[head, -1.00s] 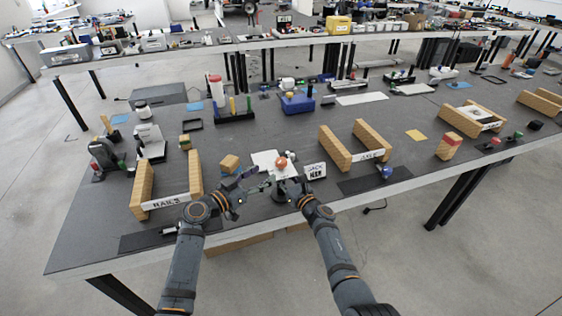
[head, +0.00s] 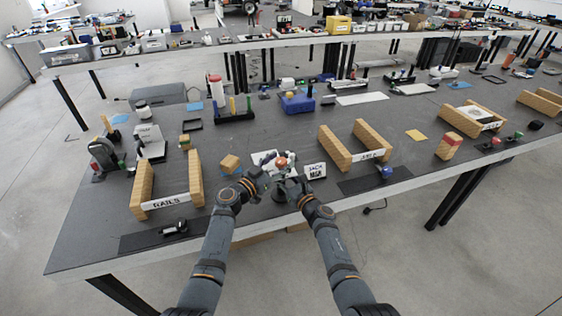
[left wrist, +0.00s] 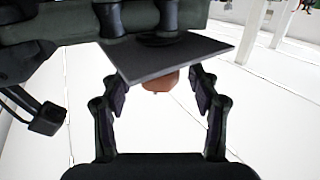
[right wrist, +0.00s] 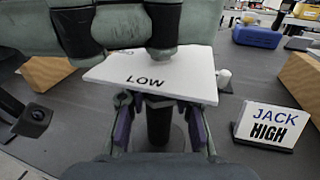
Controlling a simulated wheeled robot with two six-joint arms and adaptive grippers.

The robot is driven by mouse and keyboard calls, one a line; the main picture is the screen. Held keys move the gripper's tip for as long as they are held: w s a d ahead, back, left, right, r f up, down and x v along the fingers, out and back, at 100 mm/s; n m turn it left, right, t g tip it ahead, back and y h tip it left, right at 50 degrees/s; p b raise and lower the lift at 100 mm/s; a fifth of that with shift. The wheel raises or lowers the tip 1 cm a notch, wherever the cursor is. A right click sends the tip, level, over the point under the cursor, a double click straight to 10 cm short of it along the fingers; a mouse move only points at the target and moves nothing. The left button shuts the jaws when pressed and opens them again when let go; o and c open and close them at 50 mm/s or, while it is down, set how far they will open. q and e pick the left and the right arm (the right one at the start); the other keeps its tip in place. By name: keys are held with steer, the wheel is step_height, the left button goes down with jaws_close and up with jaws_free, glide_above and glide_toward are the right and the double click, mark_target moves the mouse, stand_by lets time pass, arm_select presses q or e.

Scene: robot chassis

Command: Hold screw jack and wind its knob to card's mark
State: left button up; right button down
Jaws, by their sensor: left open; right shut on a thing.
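The screw jack (head: 279,196) stands upright near the table's front edge. Its dark post (right wrist: 158,128) is between the fingers of my right gripper (right wrist: 158,135), which is shut on it. The orange-red knob (head: 282,162) is at the top; in the left wrist view the knob (left wrist: 158,82) is partly hidden by a plate. My left gripper (left wrist: 155,100) is open, with its fingers on either side of the knob in that view; I cannot tell if they touch it. A white plate marked LOW (right wrist: 150,78) is by the jack. The card (right wrist: 270,127) reads JACK HIGH.
The RAILS bars (head: 142,188) are farther left, and the AXLE bars (head: 335,148) stand to the right. A dark mat (head: 375,180) lies right of the card. The table's front edge is close to the jack.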

arm_select(q)
steer(key=shift+w+d, duration=0.3)
steer(key=c, duration=1.2)
steer(key=m+g+h, duration=0.2)
steer(key=shift+g+h, duration=0.3)
steer(key=shift+g, duration=0.1)
steer(key=shift+m+g+h, duration=0.9)
steer(key=shift+m+g, duration=0.4)
steer(key=shift+g, duration=0.1)
steer(key=o, duration=1.2)
